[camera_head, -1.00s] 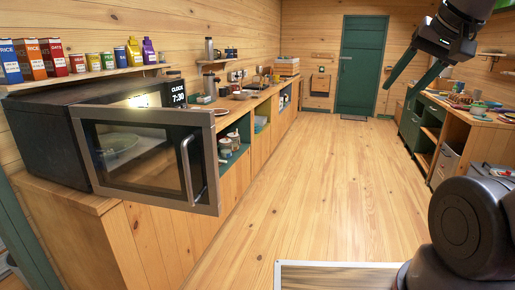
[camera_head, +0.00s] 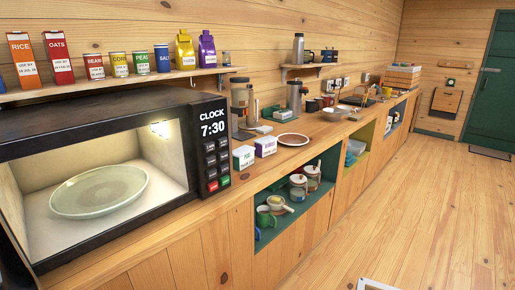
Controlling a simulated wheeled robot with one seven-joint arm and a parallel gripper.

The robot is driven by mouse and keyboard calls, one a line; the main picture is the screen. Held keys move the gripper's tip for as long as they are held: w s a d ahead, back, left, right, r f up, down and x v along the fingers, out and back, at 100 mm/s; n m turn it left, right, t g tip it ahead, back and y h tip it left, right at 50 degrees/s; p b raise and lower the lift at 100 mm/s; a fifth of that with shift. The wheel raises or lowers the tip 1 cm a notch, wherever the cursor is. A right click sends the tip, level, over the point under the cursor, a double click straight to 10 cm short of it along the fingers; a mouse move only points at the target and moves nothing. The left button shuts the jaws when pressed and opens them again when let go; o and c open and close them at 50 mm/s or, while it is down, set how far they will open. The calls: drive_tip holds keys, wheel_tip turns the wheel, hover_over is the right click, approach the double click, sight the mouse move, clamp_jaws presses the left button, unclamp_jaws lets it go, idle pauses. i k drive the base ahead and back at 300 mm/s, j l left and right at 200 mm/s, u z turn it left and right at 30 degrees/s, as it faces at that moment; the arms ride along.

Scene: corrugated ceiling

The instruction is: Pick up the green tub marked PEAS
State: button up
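A green can marked PEAS (camera_head: 140,63) stands upright on the wall shelf, between a yellow CORN can (camera_head: 120,66) and a blue can (camera_head: 163,60). On the counter right of the microwave is a small white and green tub (camera_head: 243,157) whose small label I cannot read for certain. A similar white and purple tub (camera_head: 265,146) stands close to its right.
The microwave (camera_head: 215,150) shows an open, lit inside with a pale plate (camera_head: 99,192). The wall shelf (camera_head: 110,87) also bears OATS, RICE, BEANS and bags. The wooden floor (camera_head: 420,210) at right is clear.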

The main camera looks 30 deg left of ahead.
sight(243, 156)
drive_tip(key=i+l+u, duration=0.15)
drive_tip(key=i, duration=0.8)
drive_tip(key=i+u, duration=0.2)
drive_tip(key=u, duration=0.15)
drive_tip(key=i+u, duration=0.45)
drive_tip(key=u, duration=0.2)
drive_tip(key=i+u, duration=0.2)
drive_tip(key=u, duration=0.2)
drive_tip(key=i+l+u, duration=0.2)
drive_tip(key=u, duration=0.15)
